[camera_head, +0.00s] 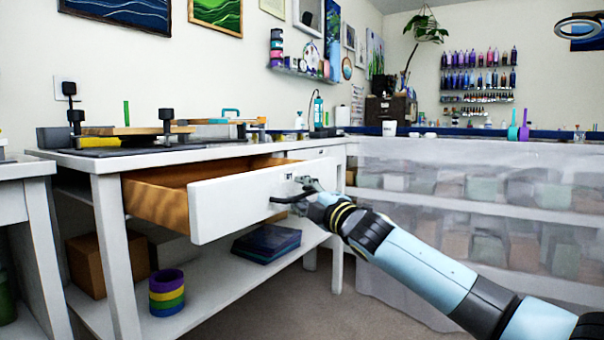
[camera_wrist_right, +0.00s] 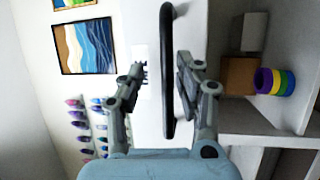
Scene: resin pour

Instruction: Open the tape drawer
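The white drawer (camera_head: 236,205) with wooden sides stands pulled well out of the white workbench (camera_head: 108,225); its inside is partly visible and looks empty there. Its black bar handle (camera_wrist_right: 168,100) runs between the two fingers of my right gripper (camera_wrist_right: 162,70) in the right wrist view. The fingers are apart, with a gap on the left finger's side and the right finger close to the bar. In the head view my right gripper (camera_head: 302,189) is at the drawer front, partly covering the handle. My left gripper is out of view.
Stacked tape rolls (camera_head: 167,292), a cardboard box (camera_head: 92,262) and dark blue flat items (camera_head: 266,243) lie on the lower shelf. Clamps and boards sit on the bench top. A shelf unit behind clear plastic sheeting (camera_head: 400,180) stands to the right. Floor before the bench is clear.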

